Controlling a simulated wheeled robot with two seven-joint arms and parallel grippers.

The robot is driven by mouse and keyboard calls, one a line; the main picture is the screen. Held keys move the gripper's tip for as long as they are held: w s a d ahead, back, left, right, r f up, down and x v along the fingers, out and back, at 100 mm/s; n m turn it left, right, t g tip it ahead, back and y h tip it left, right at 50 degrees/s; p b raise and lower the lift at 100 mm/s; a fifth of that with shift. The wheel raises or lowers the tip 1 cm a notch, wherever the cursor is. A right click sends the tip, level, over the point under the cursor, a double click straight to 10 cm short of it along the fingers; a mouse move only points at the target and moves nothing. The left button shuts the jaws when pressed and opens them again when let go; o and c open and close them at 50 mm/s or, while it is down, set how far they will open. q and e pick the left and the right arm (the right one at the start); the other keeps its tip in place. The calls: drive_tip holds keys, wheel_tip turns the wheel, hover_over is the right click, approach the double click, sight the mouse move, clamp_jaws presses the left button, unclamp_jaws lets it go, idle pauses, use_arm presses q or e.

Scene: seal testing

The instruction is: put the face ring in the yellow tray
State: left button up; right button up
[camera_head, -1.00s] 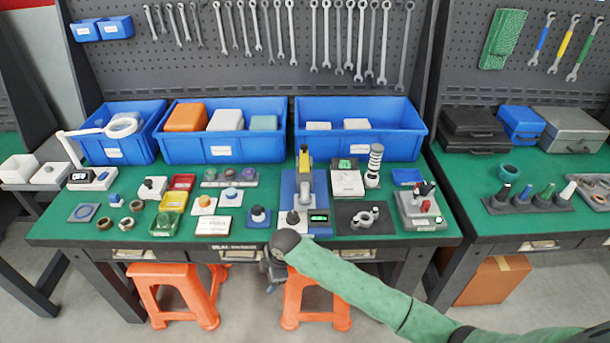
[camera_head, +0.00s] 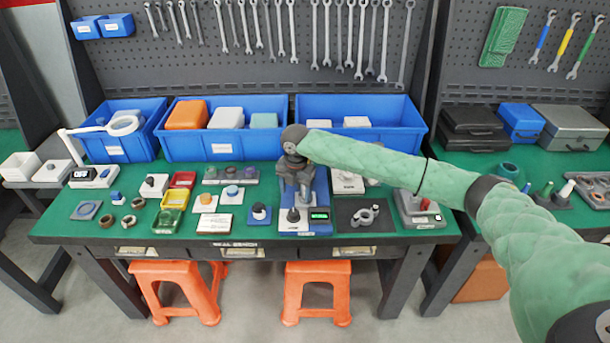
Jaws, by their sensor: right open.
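The yellow tray (camera_head: 176,197) sits on the green bench left of the middle, between a red tray (camera_head: 183,180) and a green tray (camera_head: 167,222). Several small rings lie left of the trays: one ring (camera_head: 107,221), a second (camera_head: 128,220) and a third (camera_head: 138,203). I cannot tell which one is the face ring. My right gripper (camera_head: 297,198) is open, pointing down in front of the blue test stand (camera_head: 318,190), and hides part of it. It is well to the right of the rings and the yellow tray. My left gripper is not in view.
Blue bins (camera_head: 225,147) line the back of the bench. A lamp (camera_head: 95,130) stands at the left. Small blocks and cards (camera_head: 214,223) lie between the trays and the stand. Orange stools (camera_head: 175,285) stand below.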

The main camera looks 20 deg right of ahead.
drive_tip(key=shift+n, duration=0.3)
drive_tip(key=w+d+r, duration=0.1)
drive_tip(key=d, duration=0.1)
drive_tip(key=w+d+r, duration=0.1)
drive_tip(key=d, duration=0.1)
drive_tip(key=shift+w+r, duration=0.35)
drive_tip(key=shift+f, duration=0.2)
drive_tip(key=shift+f+p, duration=0.7)
drive_tip(key=shift+f, duration=0.2)
wheel_tip(320, 180, down, 4)
drive_tip(key=shift+f+p, duration=0.1)
drive_tip(key=shift+p, duration=0.7)
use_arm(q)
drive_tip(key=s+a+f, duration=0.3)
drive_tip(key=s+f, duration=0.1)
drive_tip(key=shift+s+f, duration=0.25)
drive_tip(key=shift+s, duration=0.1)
use_arm(e)
drive_tip(key=shift+f, duration=0.65)
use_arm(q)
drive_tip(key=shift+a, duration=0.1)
use_arm(e)
drive_tip(key=shift+c, duration=0.4)
drive_tip(key=c, duration=1)
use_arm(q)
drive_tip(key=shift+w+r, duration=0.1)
use_arm(e)
drive_tip(key=shift+r, duration=0.15)
